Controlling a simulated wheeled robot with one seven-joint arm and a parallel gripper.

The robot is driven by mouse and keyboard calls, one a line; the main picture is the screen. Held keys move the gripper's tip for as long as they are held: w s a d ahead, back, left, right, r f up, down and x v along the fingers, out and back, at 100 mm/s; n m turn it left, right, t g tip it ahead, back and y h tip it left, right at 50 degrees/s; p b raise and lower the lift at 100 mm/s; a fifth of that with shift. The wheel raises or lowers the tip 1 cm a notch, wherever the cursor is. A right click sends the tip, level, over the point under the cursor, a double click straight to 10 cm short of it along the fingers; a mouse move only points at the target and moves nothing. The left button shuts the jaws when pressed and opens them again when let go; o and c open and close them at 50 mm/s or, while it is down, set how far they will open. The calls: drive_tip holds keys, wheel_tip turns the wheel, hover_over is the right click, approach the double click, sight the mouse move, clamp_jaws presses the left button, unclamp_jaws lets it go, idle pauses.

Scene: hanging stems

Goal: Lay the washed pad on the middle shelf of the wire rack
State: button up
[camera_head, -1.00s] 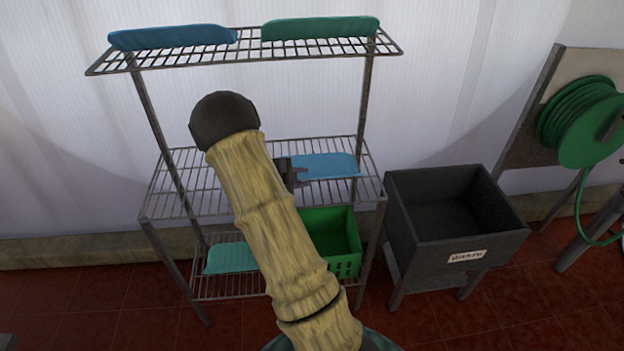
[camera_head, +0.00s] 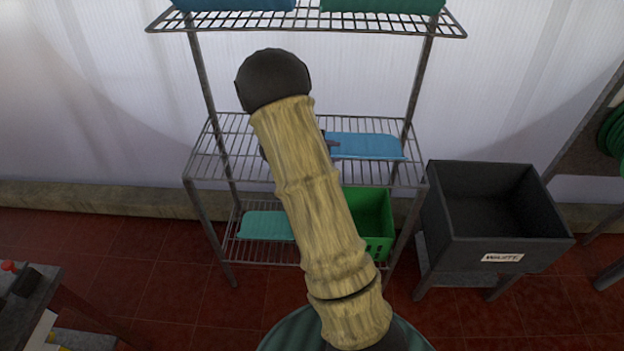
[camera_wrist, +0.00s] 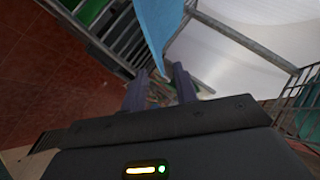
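The blue pad (camera_head: 368,147) lies flat on the right part of the wire rack's middle shelf (camera_head: 228,165). My gripper (camera_head: 331,145) is at the pad's left end, mostly hidden behind my forearm. In the wrist view, the fingers of my gripper (camera_wrist: 160,85) are spread with a gap between them. The blue pad (camera_wrist: 160,28) shows past the fingertips, its near corner in line with the gap. No grip on it shows.
A blue pad (camera_head: 235,4) and a green pad (camera_head: 382,5) lie on the top shelf. Below are a teal pad (camera_head: 265,226) and a green crate (camera_head: 372,220). A dark waste bin (camera_head: 500,235) stands right of the rack. A dark table (camera_head: 30,300) is at lower left.

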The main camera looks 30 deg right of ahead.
drive_tip(key=a+r+n+t+y, duration=0.3)
drive_tip(key=a+n+y, duration=0.1)
drive_tip(key=a+n, duration=0.35)
drive_tip(key=a+r+n+t+y, duration=0.3)
drive_tip(key=a+n+y, duration=0.1)
drive_tip(key=a+n, duration=0.35)
drive_tip(key=s+a+n+g+y, duration=0.1)
drive_tip(key=s+a+n, duration=0.3)
drive_tip(key=s, duration=0.5)
drive_tip(key=s+a+n+g+y, duration=0.2)
drive_tip(key=s+a+n+g, duration=0.2)
drive_tip(key=s+n, duration=0.4)
drive_tip(key=s+a, duration=0.1)
drive_tip(key=s, duration=0.1)
drive_tip(key=shift+s+r+y, duration=0.15)
drive_tip(key=shift+s+y, duration=0.15)
